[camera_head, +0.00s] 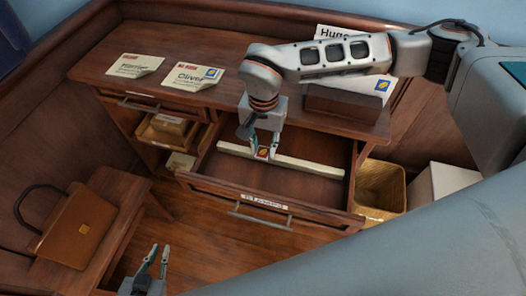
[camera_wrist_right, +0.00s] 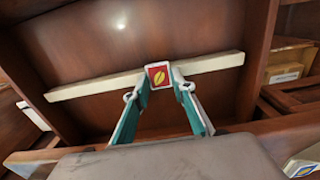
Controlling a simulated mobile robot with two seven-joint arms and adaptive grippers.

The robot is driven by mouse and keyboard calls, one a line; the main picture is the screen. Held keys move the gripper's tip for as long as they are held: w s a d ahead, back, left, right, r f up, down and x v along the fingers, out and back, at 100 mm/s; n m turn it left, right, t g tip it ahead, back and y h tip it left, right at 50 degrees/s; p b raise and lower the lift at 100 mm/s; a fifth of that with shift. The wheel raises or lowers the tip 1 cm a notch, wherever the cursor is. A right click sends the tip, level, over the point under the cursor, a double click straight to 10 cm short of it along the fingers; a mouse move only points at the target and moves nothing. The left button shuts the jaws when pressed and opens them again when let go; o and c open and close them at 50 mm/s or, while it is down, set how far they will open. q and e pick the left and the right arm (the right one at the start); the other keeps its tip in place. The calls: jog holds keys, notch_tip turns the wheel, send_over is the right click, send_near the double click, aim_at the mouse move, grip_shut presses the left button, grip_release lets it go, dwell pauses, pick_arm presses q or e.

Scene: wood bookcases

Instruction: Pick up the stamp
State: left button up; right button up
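The stamp (camera_head: 262,152) is a small red square with a yellow leaf and a white border. It is at the pale divider bar in the open desk drawer. My right gripper (camera_head: 264,156) points down into the drawer, with a fingertip at each side of the stamp. In the right wrist view the stamp (camera_wrist_right: 159,76) sits between the fingertips (camera_wrist_right: 159,80), which are about its width apart. I cannot tell whether they press on it or whether it is lifted. My left gripper (camera_head: 159,248) is open and empty at the lower left, above the floor.
The open drawer (camera_head: 290,184) has a label and handle on its front. Letters (camera_head: 192,77) lie on the desktop (camera_head: 225,45), and another stands in a wooden holder (camera_head: 345,103). A brown bag (camera_head: 80,226) rests at left. A basket (camera_head: 381,184) and a white box (camera_head: 445,182) stand at right.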

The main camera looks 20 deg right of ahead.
pick_arm(q)
jog(key=shift+f, duration=0.1)
dwell(0.3)
pick_arm(e)
jog(key=shift+r, duration=0.15)
notch_tip(320, 180, up, 9)
jog(key=p, duration=0.1)
notch_tip(320, 180, up, 11)
send_over(263, 150)
pick_arm(q)
jog(key=shift+s+d+r+p, duration=0.25)
jog(key=shift+r+p, duration=0.2)
jog(key=shift+r, duration=0.1)
pick_arm(e)
jog(key=shift+s, duration=0.15)
pick_arm(q)
jog(key=shift+w+r, duration=0.25)
jog(key=shift+r, duration=0.05)
